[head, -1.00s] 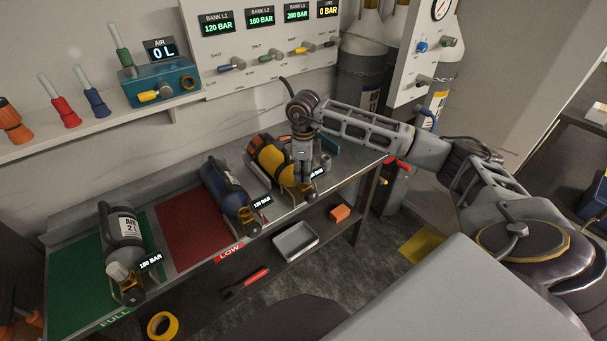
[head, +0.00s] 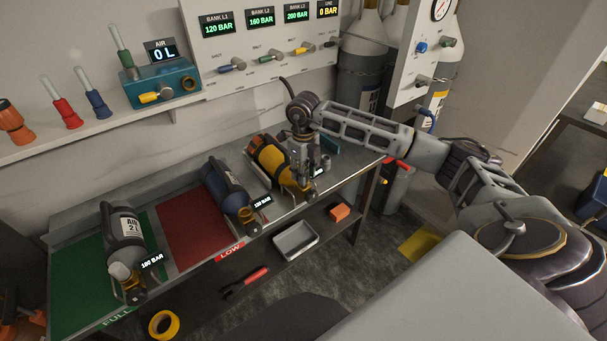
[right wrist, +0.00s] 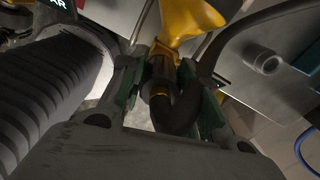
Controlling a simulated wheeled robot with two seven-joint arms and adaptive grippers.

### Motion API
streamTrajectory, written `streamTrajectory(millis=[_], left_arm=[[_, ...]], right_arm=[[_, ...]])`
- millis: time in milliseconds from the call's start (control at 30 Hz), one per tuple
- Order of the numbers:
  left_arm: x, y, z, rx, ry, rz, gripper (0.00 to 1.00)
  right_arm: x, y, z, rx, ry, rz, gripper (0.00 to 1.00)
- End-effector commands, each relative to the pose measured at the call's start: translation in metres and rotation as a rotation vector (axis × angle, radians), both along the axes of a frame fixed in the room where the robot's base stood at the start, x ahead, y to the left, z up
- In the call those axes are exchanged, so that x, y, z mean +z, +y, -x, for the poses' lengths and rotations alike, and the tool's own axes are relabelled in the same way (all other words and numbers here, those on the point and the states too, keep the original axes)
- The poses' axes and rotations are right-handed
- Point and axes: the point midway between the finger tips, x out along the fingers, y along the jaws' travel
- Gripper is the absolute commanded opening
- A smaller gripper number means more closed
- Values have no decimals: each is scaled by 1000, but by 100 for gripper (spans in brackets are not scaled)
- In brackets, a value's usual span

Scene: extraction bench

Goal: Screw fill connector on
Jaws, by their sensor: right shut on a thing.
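The yellow cylinder (head: 268,158) lies in a cradle at the right end of the bench, its neck toward the bench's front edge. It also shows at the top of the right wrist view (right wrist: 188,18). My right gripper (head: 303,181) points down over its valve end. In the right wrist view, my gripper's two fingers (right wrist: 163,88) are shut around the fill connector (right wrist: 160,92), a dark fitting with a brass-coloured ring and a black bent hose. The connector is at the cylinder's neck; whether its thread is engaged is hidden. My left gripper is out of view.
A blue cylinder (head: 224,187) and a grey cylinder (head: 123,232) lie further left on the bench. A grey tray (head: 296,240) and an orange block (head: 340,211) are on the lower shelf. The fill panel (head: 265,45) is on the wall behind.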

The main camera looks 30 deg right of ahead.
Motion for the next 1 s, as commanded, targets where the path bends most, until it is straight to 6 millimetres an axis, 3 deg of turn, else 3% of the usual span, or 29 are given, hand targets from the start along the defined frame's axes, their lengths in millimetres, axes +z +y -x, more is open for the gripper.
streamTrajectory(millis=[1000], left_arm=[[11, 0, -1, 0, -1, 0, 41]], right_arm=[[0, 0, 0, -545, -1, 0, 3]])
